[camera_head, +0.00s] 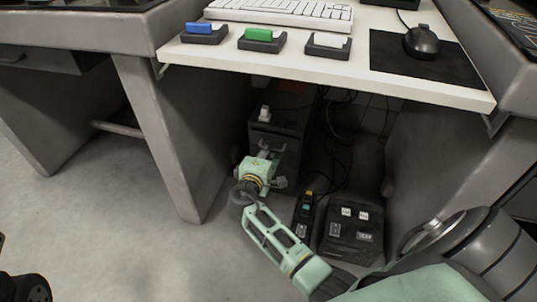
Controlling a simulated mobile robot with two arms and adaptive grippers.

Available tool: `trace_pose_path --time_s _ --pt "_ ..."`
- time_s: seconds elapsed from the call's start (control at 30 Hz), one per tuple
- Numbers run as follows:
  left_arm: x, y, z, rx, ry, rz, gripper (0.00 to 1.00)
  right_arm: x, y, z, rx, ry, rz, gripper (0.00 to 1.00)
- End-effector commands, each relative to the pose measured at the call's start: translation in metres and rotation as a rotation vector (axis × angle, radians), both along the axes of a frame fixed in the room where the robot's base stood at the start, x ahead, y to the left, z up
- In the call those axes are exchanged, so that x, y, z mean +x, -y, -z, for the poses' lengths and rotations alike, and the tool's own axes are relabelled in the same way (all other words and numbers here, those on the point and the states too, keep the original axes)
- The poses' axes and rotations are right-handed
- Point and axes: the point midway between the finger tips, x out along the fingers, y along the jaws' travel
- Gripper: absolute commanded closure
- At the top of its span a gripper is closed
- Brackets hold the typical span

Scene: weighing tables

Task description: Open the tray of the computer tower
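The computer tower (288,127) is a dark upright box in the shadow under the white desk. A small whitish piece (264,114) shows at its upper front. I cannot make out whether this is part of a tray, and no tray is clearly seen sticking out. My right gripper (273,156) is in front of the tower, below the whitish piece, with its mint-green wrist behind it. It is small and dark against the tower. I cannot tell whether its fingers touch the tower or how far apart they are. My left gripper is not seen.
The white desktop (340,72) overhangs the tower and holds a keyboard (285,12), blue, green and white blocks in dark holders, and a mouse (421,42) on a black pad. A black box (352,236) and a power strip (304,212) lie on the floor. Cables hang behind.

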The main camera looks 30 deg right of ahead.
Motion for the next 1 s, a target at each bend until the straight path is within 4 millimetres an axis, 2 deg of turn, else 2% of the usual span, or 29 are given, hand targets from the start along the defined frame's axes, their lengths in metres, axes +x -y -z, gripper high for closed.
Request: trace_pose_path --time_s 0.13,0.4,0.7,1.0 --pt "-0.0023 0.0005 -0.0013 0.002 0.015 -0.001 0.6 0.0072 0.0085 0.003 -0.001 0.0 -0.001 0.74" --pt "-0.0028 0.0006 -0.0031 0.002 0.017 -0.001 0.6 0.0082 0.0095 0.0026 0.0 -0.001 -0.001 0.74" --pt "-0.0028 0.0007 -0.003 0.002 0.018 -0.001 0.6 0.008 0.0092 0.0026 0.0 -0.001 -0.001 1.0" --pt "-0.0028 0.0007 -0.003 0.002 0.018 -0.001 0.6 0.0081 0.0092 0.0022 0.0 -0.001 -0.001 1.0"
